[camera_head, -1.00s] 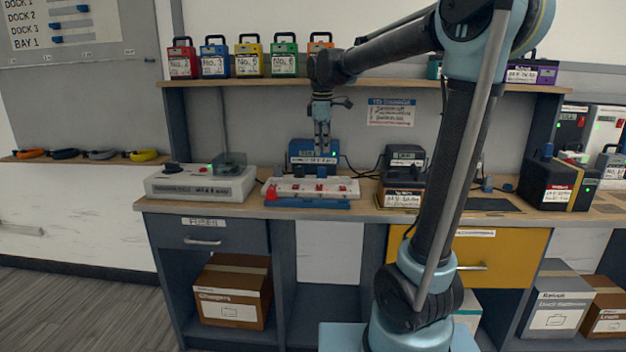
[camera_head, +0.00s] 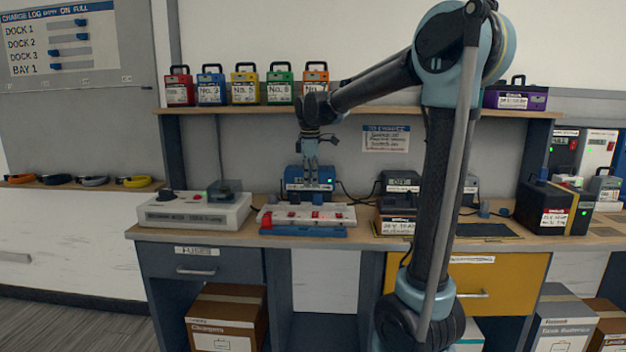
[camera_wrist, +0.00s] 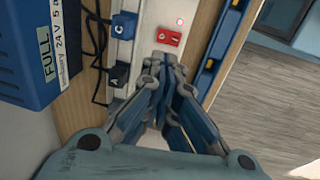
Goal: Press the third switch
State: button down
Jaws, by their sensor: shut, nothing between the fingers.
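A white power strip (camera_head: 344,220) with small red switches lies on a blue base (camera_head: 305,232) on the bench. It runs left to right in the head view. My gripper (camera_head: 318,187) is shut and empty above the strip's middle, pointing down. In the wrist view the shut fingertips (camera_wrist: 166,68) are just short of a red rocker switch (camera_wrist: 168,36) on the strip. A red light (camera_wrist: 180,21) glows beyond that switch. Blue and black plugs labelled C (camera_wrist: 123,26) and A (camera_wrist: 119,76) sit beside it. My fingers hide the nearer part of the strip, and I cannot tell whether they touch it.
A blue charger box (camera_head: 303,189) stands directly behind the strip. A grey-white console (camera_head: 195,213) is left of it; dark stacked units (camera_head: 397,215) are right. A shelf (camera_head: 250,109) with several coloured cases runs above.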

aim_at(311, 215)
jog(key=f, duration=0.3)
jog(key=w+f, duration=0.1)
jog(key=f, duration=0.6)
jog(key=shift+w, duration=0.15)
